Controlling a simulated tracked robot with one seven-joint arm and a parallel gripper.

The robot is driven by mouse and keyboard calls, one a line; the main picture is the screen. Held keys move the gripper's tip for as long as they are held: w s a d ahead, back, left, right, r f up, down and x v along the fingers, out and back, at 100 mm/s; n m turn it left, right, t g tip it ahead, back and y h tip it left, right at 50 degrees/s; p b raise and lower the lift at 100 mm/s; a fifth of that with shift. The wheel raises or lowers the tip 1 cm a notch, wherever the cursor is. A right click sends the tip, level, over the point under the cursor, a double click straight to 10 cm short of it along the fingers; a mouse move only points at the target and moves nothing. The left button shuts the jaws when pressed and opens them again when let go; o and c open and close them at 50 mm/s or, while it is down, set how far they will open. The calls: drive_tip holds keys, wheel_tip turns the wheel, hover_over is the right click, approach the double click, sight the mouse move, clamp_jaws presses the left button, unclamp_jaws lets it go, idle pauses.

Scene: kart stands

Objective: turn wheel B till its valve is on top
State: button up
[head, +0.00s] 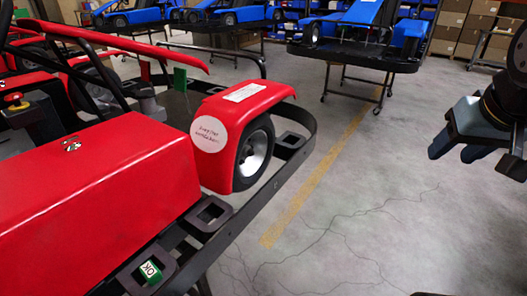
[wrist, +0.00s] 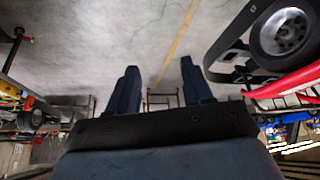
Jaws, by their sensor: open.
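A wheel (head: 255,152) with a black tyre and silver rim sits under a red fender at the front corner of the red kart. No letter marks it, so I cannot tell whether it is wheel B. Its valve is too small to make out. A wheel with a silver rim also shows at the upper right of the wrist view (wrist: 284,28), beside a black bumper bar. My gripper (wrist: 159,68) is open and empty, pointing over bare floor. In the head view my gripper (head: 476,153) is at the right edge, well apart from the wheel.
The red kart's black bumper (head: 285,160) curves around the wheel's outer side. Blue karts (head: 355,30) stand on racks behind, with shelved boxes (head: 460,25) beyond. Cracked floor (head: 350,220) lies clear between the kart and my arm.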

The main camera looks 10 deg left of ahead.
drive_tip(key=w+a+f+n+t, duration=0.1)
drive_tip(key=w+f+n, duration=0.1)
drive_tip(key=w, duration=0.5)
drive_tip(key=w+a+f+n+t, duration=0.1)
drive_tip(key=w+f+n, duration=0.1)
drive_tip(key=w, duration=0.5)
drive_tip(key=w+a+f+n+t, duration=0.2)
drive_tip(key=w+a+f+n, duration=0.15)
drive_tip(key=w, duration=0.35)
drive_tip(key=n+g+y, duration=0.3)
drive_tip(key=n+y, duration=0.9)
drive_tip(key=y, duration=0.5)
approach(251, 154)
drive_tip(key=x, duration=0.8)
drive_tip(key=shift+s+r, duration=0.1)
